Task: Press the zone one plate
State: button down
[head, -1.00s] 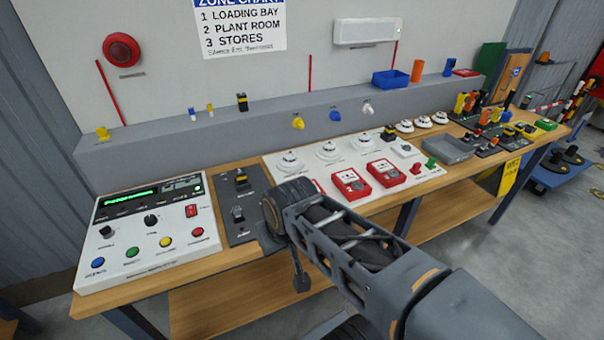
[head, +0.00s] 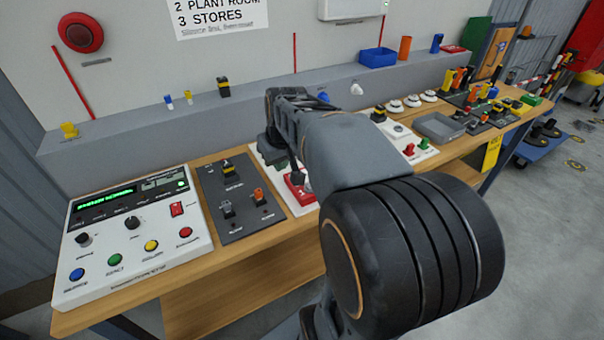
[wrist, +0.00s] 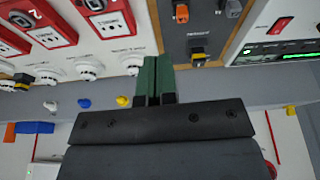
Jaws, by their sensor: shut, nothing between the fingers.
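Red call point boxes stand on a white panel. In the wrist view the nearest red box (wrist: 105,18), at the end of the row beside the grey switch panel, is cut off by the top edge. A second red box (wrist: 50,22) carries a 2. In the head view part of a red box (head: 297,190) shows beside my arm, which hides the rest of the row. My gripper (wrist: 159,62) shows green fingers shut together and empty. Its tips appear over the strip between the white panel and the grey panel, to the right of the nearest red box. I see no contact.
White round detectors (wrist: 88,68) line the white panel. The grey switch panel (head: 238,205) and the control panel with coloured buttons (head: 130,245) lie left on the bench. A grey ledge (head: 130,130) with small knobs runs behind. A grey tray (head: 438,127) stands right.

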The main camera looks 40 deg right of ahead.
jog(key=w+d, duration=0.3)
jog(key=d, duration=0.8)
jog(key=shift+w+d+f+m+b, duration=0.3)
jog(key=shift+w+d+f, duration=0.05)
jog(key=shift+w+f, duration=0.1)
jog(key=x, duration=0.8)
jog(key=p+x, duration=0.1)
jog(key=x, duration=0.3)
jog(key=shift+s+a+f, duration=0.1)
jog(key=shift+s, duration=0.3)
jog(key=shift+f, duration=0.95)
